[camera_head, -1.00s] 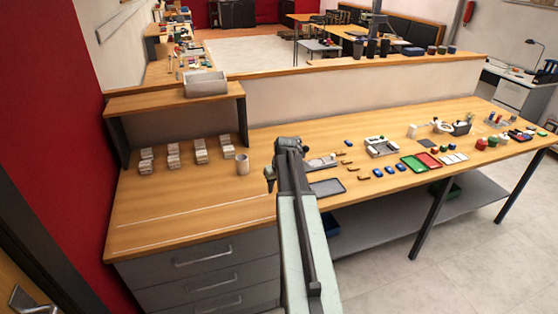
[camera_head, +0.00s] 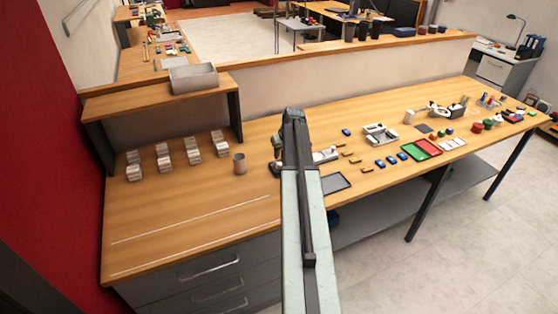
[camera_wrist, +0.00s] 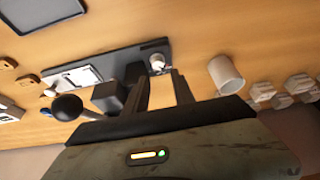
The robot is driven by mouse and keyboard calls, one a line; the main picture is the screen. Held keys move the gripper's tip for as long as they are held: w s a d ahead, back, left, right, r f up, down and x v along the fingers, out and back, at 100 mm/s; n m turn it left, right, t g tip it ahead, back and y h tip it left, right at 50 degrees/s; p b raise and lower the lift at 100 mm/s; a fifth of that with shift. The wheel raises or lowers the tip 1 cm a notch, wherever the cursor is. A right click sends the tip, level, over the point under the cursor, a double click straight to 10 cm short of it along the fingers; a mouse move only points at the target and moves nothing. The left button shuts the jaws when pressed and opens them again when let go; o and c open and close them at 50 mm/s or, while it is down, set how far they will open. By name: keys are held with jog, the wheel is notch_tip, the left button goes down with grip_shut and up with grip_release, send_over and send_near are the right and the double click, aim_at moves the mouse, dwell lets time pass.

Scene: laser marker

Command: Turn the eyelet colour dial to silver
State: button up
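The laser marker (camera_wrist: 118,62) is a long dark-grey base with a white plate, a black ball-ended lever (camera_wrist: 67,107) and a dark block on it. A small pale round knob (camera_wrist: 157,60), seemingly the dial, sits at its right end in the wrist view. Its setting is too small to read. My gripper (camera_wrist: 158,78) is open, with its two fingers apart and the knob in line with the gap, just beyond the tips. I cannot tell whether they touch it. In the head view my arm hides most of the marker (camera_head: 326,155).
A grey-beige mug (camera_wrist: 226,75) stands close to the right finger; it also shows in the head view (camera_head: 239,163). Stacked white cards (camera_head: 193,157) lie left of it. A dark tray (camera_head: 335,183) lies at the front edge. The bench's left front is clear.

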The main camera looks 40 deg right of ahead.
aim_at(279, 163)
jog(key=b+x, duration=0.7)
jog(key=x, duration=0.1)
jog(key=shift+s+d, duration=0.15)
jog(key=shift+d, duration=0.05)
jog(key=shift+r, duration=0.1)
